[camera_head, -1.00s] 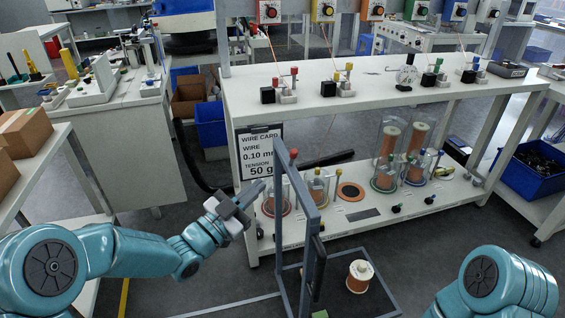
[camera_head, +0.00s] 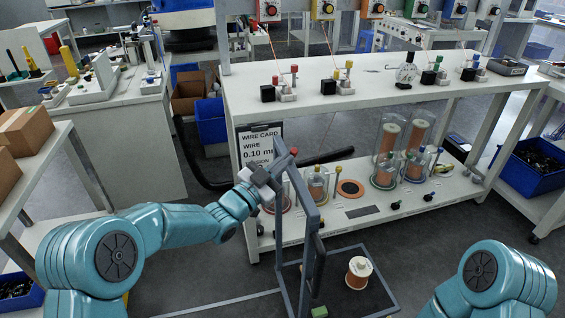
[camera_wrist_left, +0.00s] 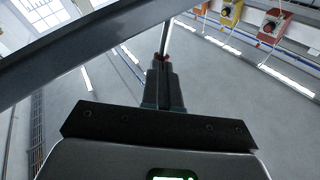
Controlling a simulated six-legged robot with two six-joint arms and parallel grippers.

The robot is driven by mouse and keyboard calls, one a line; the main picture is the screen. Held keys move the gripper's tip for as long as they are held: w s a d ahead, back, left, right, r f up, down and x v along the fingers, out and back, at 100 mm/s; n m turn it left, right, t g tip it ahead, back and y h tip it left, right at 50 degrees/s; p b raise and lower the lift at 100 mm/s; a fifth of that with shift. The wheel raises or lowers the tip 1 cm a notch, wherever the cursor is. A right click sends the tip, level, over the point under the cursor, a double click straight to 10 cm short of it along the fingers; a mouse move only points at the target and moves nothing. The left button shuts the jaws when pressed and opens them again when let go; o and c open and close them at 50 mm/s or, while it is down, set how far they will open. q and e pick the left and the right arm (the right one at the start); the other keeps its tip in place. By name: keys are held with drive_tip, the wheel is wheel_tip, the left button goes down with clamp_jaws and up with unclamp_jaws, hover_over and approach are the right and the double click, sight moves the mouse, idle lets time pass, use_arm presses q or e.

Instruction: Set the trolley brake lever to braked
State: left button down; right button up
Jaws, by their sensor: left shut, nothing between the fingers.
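The trolley is a grey frame (camera_head: 307,200) with a low dark tray base in front of the bench. A dark upright piece (camera_head: 320,258) is on its near post, and a small green part (camera_head: 319,312) shows at the bottom edge; I cannot tell which is the brake lever or its setting. My left gripper (camera_head: 275,169) is shut and empty, at the left of the frame's upper bar; contact cannot be told. In the left wrist view its shut fingers (camera_wrist_left: 163,84) point ahead, with a grey bar (camera_wrist_left: 90,45) crossing close by. My right gripper is out of view.
A copper spool (camera_head: 358,273) stands on the trolley tray. Behind is a white bench (camera_head: 340,103) with jars and coloured knobbed posts on its lower shelf. A wire card (camera_head: 258,140) hangs at its left.

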use_arm(q)
drive_tip(key=shift+w+a+r+n+y+p, duration=0.1)
drive_tip(key=shift+w+r+n+y+p, duration=0.1)
drive_tip(key=shift+r+n+y+p, duration=0.3)
drive_tip(key=w+n+g+p, duration=0.1)
drive_tip(key=n+p, duration=0.1)
drive_tip(key=p, duration=0.1)
drive_tip(key=w+n+y+p, duration=0.1)
drive_tip(key=n+p, duration=0.1)
drive_tip(key=p, duration=0.1)
drive_tip(key=w+a+n+g+y+p, duration=0.1)
drive_tip(key=p, duration=0.2)
drive_tip(key=shift+r+n+g, duration=0.3)
drive_tip(key=shift+r+n, duration=0.1)
drive_tip(key=shift+s+r, duration=0.1)
